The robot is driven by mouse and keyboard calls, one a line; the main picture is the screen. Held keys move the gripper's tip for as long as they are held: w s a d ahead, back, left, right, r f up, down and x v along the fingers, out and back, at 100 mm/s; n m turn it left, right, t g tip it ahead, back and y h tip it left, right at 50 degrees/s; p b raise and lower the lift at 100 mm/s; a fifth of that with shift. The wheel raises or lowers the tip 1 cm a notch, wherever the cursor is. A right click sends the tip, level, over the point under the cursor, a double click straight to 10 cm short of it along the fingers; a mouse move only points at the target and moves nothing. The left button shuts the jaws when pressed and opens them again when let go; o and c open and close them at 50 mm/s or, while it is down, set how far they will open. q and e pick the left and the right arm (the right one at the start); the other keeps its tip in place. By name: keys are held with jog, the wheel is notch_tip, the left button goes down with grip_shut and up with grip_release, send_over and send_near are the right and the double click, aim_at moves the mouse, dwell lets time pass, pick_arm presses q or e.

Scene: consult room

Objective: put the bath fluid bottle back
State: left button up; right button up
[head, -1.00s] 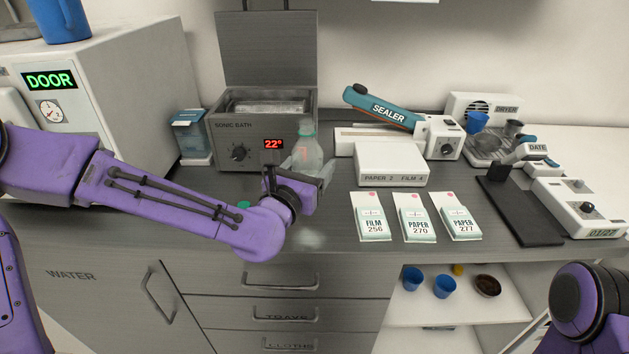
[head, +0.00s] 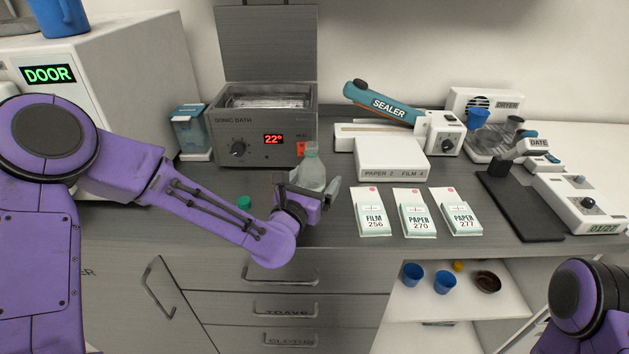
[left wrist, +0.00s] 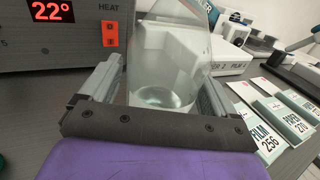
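The bath fluid bottle (head: 311,171) is clear and upright, in front of the sonic bath (head: 232,150) on the grey counter side. My left gripper (head: 307,187) has a finger on each side of its lower body and appears shut on it. In the left wrist view the bottle (left wrist: 165,65) fills the space between the fingers, with a little clear liquid at its bottom; its top is cut off. Whether its base touches the counter I cannot tell. A small green cap (head: 244,202) lies on the counter left of my gripper. My right gripper is out of view.
A blue-and-clear container (head: 191,132) stands left of the bath. A white paper-and-film box (head: 378,161), the sealer (head: 390,107) and several pouch packs (head: 415,215) are to the right. Open shelves with blue cups (head: 444,285) are below. Bare counter lies around the cap.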

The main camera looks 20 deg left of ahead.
pick_arm(q)
jog(key=shift+r, duration=0.1)
jog(key=shift+r+p, duration=0.3)
jog(key=shift+p, duration=0.05)
jog(key=s, duration=0.2)
jog(key=s+b, duration=0.1)
jog(key=s, duration=0.2)
jog(key=s+b, duration=0.1)
jog(key=s, duration=0.1)
jog(key=shift+s+a+f, duration=0.2)
jog(key=shift+a+f, duration=0.15)
jog(key=shift+a, duration=0.05)
jog(key=shift+s+a+r+p, duration=0.1)
jog(key=shift+s+r+p, duration=0.15)
jog(key=shift+s, duration=0.35)
jog(key=shift+s+a+r+p, duration=0.15)
jog(key=shift+s+p, duration=0.2)
jog(key=shift+s, duration=0.2)
jog(key=s+p, duration=0.1)
jog(key=p, duration=0.6)
jog(key=shift+s+r, duration=0.15)
jog(key=shift+s, duration=0.1)
jog(key=shift+s+f+p, duration=0.25)
jog(key=shift+s+p, duration=0.1)
jog(key=shift+p, duration=0.1)
jog(key=shift+f, duration=0.1)
